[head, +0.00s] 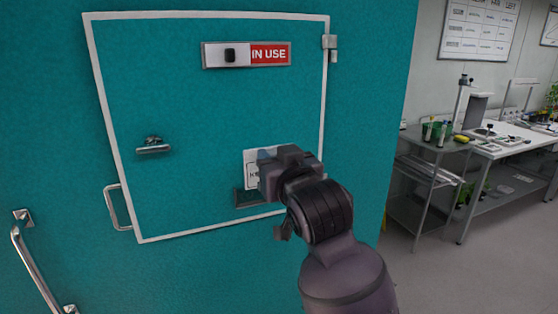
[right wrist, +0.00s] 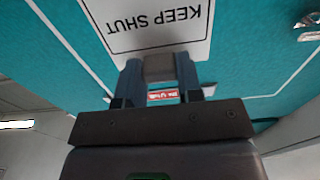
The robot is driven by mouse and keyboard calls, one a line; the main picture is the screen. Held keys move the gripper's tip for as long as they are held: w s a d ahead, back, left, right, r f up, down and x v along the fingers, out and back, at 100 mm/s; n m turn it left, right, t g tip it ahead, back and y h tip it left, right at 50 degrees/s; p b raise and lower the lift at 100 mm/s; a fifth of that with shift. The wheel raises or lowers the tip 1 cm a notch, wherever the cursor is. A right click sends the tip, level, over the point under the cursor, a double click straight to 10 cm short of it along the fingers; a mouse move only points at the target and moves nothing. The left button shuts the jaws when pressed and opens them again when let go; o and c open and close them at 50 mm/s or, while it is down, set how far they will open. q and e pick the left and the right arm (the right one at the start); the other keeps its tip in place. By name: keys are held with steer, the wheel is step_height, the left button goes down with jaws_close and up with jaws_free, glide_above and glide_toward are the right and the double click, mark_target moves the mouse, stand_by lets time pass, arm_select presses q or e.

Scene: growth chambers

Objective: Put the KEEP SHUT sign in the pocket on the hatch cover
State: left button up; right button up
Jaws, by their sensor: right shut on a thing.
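The hatch cover (head: 200,110) is a teal panel with a white outline on a teal wall. The white KEEP SHUT sign (head: 251,158) is in front of its lower right part, upright and partly hidden by my right gripper (head: 268,178). The sign also shows in the right wrist view (right wrist: 150,22), its lettering upside down there. My right gripper is shut on a grey block (right wrist: 158,67) at the sign's edge. The dark pocket (head: 240,198) is just below the sign in the head view. I cannot tell whether the sign's lower edge is inside it. My left gripper is not in view.
A slider plate with a red IN USE label (head: 270,54) is at the cover's top. A knob (head: 153,146), a handle (head: 113,207), a hinge (head: 330,45) and a wall rail (head: 38,265) stick out. Benches (head: 440,150) stand at right beyond open floor.

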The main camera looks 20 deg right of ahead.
steer(key=w+f, duration=0.1)
steer(key=w, duration=0.5)
steer(key=shift+f, duration=0.15)
stand_by(0.4)
steer(key=shift+a, duration=0.1)
steer(key=shift+w, duration=0.15)
stand_by(0.8)
steer(key=shift+f, duration=2.6)
stand_by(2.8)
steer(key=o, duration=1)
